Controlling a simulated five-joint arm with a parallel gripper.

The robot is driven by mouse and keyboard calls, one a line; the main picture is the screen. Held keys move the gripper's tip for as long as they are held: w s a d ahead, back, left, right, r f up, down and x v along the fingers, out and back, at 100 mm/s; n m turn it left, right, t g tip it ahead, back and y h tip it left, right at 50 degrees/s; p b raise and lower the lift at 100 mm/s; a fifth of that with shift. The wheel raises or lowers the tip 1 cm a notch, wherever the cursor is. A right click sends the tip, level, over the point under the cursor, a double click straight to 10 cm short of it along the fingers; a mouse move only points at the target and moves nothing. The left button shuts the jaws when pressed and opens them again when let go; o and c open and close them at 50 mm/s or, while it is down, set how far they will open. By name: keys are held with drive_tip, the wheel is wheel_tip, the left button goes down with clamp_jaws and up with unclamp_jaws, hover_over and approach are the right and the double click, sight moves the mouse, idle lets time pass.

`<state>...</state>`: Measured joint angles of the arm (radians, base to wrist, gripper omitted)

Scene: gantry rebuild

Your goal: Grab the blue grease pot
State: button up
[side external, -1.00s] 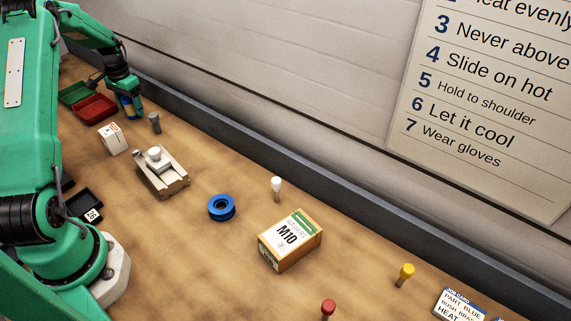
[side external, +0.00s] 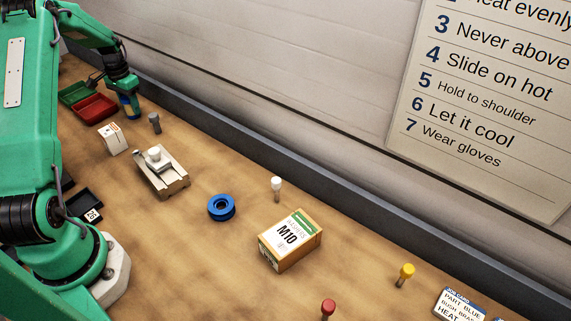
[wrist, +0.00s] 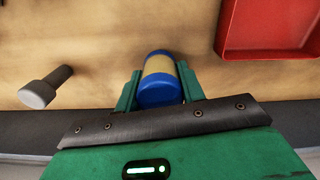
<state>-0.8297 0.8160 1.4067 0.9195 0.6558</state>
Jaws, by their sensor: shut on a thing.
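The blue grease pot (wrist: 160,82) shows in the wrist view between the two jaws, a blue cylinder with a tan band around its middle. My gripper (wrist: 160,90) is shut on it, with one green jaw on each side. In the side external view the pot (side external: 128,107) is small and partly hidden by my gripper (side external: 124,95) at the far left end of the bench. I cannot tell whether the pot is touching the bench.
A red tray (side external: 97,109) and a green tray (side external: 75,92) are beside the pot. A grey-headed peg (side external: 155,122) stands on its other side. A white box (side external: 114,139), a grey fixture (side external: 165,178) and a blue ring (side external: 221,208) are nearer. The back ledge runs close behind.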

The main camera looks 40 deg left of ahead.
drive_tip(key=shift+r, duration=0.55)
wheel_tip(320, 180, up, 3)
drive_tip(key=shift+r, duration=0.15)
drive_tip(key=w+d+r, duration=0.3)
drive_tip(key=d+r, duration=0.3)
drive_tip(key=d, duration=0.5)
drive_tip(key=shift+w+r, duration=0.2)
drive_tip(key=shift+r, duration=0.05)
drive_tip(key=shift+d, duration=0.1)
